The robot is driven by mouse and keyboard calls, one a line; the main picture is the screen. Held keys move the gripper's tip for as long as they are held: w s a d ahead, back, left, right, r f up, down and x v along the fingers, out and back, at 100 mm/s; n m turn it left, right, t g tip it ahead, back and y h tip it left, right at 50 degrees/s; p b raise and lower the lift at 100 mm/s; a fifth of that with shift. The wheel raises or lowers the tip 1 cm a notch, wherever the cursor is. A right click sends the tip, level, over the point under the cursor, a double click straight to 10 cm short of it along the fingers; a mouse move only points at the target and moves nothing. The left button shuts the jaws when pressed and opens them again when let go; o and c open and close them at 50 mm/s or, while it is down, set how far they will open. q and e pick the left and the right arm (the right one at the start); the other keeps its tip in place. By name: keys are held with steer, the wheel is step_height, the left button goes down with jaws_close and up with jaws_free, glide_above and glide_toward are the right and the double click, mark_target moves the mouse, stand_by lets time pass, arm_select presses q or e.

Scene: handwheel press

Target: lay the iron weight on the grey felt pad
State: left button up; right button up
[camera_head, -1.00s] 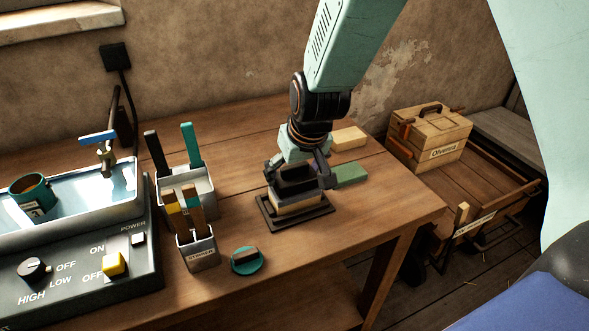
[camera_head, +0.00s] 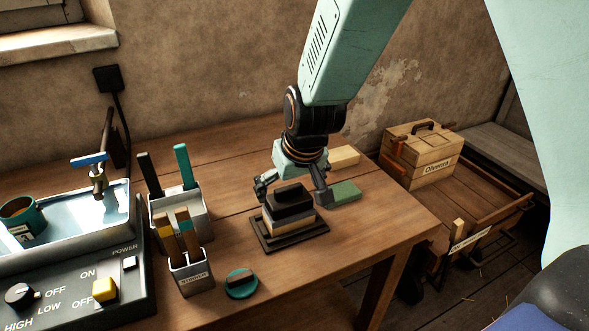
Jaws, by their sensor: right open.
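The iron weight (camera_head: 291,207) looks like a black block with a raised grip on top. It sits on a pale tan block (camera_head: 289,224) that stands on a flat dark base (camera_head: 262,238) near the right end of the table. My right gripper (camera_head: 292,192) is open above the weight, with one finger at each side of its top. Whether the fingers touch it is hard to tell. I cannot pick out a grey felt pad for certain; a flat grey-green block (camera_head: 344,193) lies just right of the weight. My left gripper is not in view.
Tool holders (camera_head: 186,213) and a small teal round item (camera_head: 241,283) stand left of the weight. A control unit with a basin (camera_head: 75,265) fills the left. Another tan block (camera_head: 344,156) lies behind. A wooden box (camera_head: 421,160) stands right, beyond the table edge. The table's front right is clear.

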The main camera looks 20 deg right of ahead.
steer(key=v, duration=1)
steer(key=shift+s+r, duration=0.2)
steer(key=shift+w+f, duration=0.1)
steer(key=x, duration=1.2)
steer(key=shift+w, duration=0.2)
